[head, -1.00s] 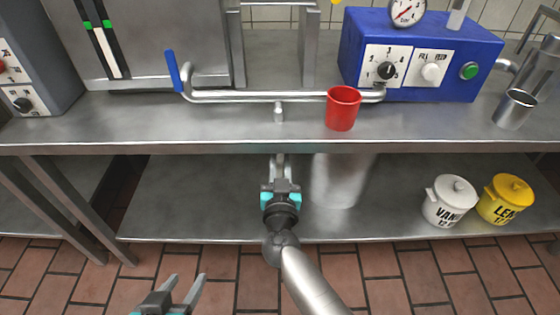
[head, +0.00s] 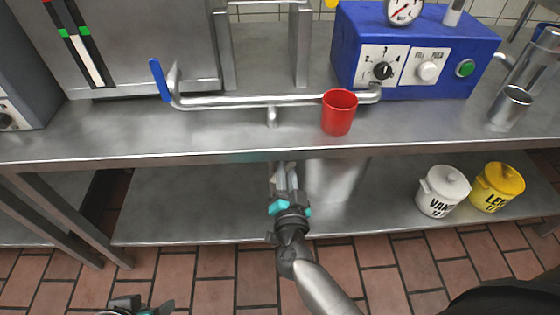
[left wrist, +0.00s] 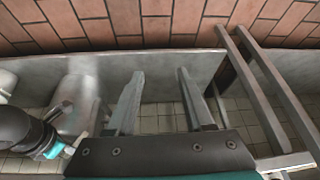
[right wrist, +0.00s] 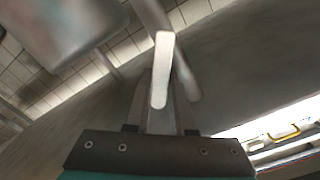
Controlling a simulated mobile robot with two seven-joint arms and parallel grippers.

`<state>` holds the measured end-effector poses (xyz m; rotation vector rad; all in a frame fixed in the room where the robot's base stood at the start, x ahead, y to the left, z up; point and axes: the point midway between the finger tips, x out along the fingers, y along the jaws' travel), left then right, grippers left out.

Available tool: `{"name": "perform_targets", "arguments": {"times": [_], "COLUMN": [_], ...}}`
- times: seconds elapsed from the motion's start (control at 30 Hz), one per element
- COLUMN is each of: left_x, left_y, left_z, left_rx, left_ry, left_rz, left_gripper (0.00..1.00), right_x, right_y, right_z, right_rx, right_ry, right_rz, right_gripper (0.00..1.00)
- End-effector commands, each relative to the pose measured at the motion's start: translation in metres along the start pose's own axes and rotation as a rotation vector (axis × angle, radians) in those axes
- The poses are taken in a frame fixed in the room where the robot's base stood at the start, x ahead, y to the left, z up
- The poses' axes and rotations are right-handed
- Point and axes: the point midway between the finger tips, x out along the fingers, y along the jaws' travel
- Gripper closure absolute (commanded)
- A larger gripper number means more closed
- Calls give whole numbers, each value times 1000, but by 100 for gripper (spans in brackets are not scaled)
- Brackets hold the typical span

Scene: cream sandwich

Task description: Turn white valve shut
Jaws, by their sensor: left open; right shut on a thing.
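The white valve's handle (right wrist: 162,70) is a plain white bar in the right wrist view. My right gripper (right wrist: 160,100) is shut on it, with the bar lying along the fingers. In the head view my right gripper (head: 285,172) is below the counter's front edge, under the pipe's short downward stub (head: 271,116). The valve body is hidden there by the counter and the gripper. My left gripper (head: 150,306) is at the bottom left of the head view, partly cut off. Its fingers (left wrist: 158,75) are apart and empty in the left wrist view.
A red cup (head: 339,112) stands on the counter (head: 90,140) by the pipe with a blue lever (head: 160,80). A blue machine (head: 415,50) stands behind. On the lower shelf (head: 180,205) are a metal cylinder (head: 340,178), a white pot (head: 440,195) and a yellow pot (head: 497,187).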

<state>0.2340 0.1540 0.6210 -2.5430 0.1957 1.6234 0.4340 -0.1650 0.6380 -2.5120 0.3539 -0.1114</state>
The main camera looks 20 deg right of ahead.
Motion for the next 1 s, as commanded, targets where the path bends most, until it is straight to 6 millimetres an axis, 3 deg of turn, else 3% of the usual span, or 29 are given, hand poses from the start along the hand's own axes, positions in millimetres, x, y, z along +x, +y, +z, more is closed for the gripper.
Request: {"name": "perform_targets", "arguments": {"times": [0.37, 1.0], "left_x": [8, 32], "left_y": [6, 42], "left_z": [-6, -43], "left_rx": [6, 18], "left_ry": [50, 383], "left_rz": [15, 109], "left_gripper": [48, 48], "right_x": [0, 0], "right_y": [17, 36], "right_z": [4, 18], "right_rx": [356, 870], "right_ry": [-1, -2], "right_rz": [0, 1], "right_gripper": [100, 100]}}
